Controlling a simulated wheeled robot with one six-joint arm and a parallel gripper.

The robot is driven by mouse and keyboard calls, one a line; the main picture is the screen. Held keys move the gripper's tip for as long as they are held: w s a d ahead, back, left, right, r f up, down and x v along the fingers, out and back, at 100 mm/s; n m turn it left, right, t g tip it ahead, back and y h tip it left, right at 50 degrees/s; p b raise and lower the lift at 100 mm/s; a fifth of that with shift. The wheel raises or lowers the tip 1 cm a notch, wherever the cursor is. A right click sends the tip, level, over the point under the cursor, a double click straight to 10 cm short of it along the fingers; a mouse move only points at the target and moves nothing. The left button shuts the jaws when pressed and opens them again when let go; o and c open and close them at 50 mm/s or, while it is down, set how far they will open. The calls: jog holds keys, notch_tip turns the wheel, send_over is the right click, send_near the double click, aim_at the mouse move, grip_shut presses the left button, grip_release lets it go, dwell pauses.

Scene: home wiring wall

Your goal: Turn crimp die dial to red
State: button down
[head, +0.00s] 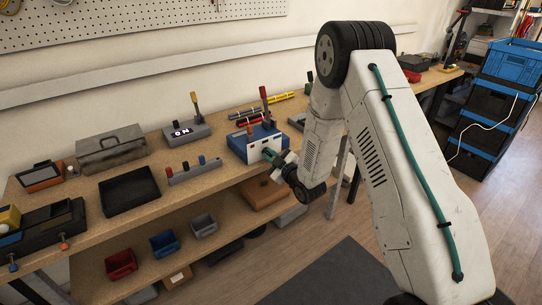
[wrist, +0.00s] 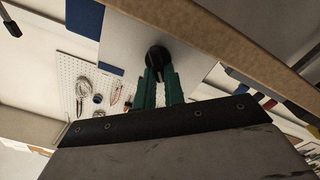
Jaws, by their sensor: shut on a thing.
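A blue and white box with a red-handled lever (head: 250,147) stands at the front edge of the workbench in the head view. My gripper (head: 270,155) is at its front face, with its green fingertips against it. In the wrist view, my gripper's green fingers (wrist: 159,84) are shut on a round black dial (wrist: 156,57) on a pale panel. The fingers cover the lower part of the dial. I cannot make out any red mark or the dial's pointer. In the head view the dial is hidden behind the fingers.
The workbench (head: 90,223) holds a grey toolbox (head: 110,149), a black tray (head: 129,191), a box with a display (head: 183,131) and a row of coloured knobs (head: 194,171). A lower shelf carries red (head: 121,264), blue (head: 164,243) and grey bins. Blue and black crates (head: 482,125) stand at the far right.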

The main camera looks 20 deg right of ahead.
jog(key=shift+a+f+n, duration=0.15)
jog(key=shift+n, duration=1.95)
jog(key=c, duration=1.5)
grip_release()
jog(key=shift+s, duration=0.15)
jog(key=v, duration=0.7)
jog(key=shift+s, duration=0.3)
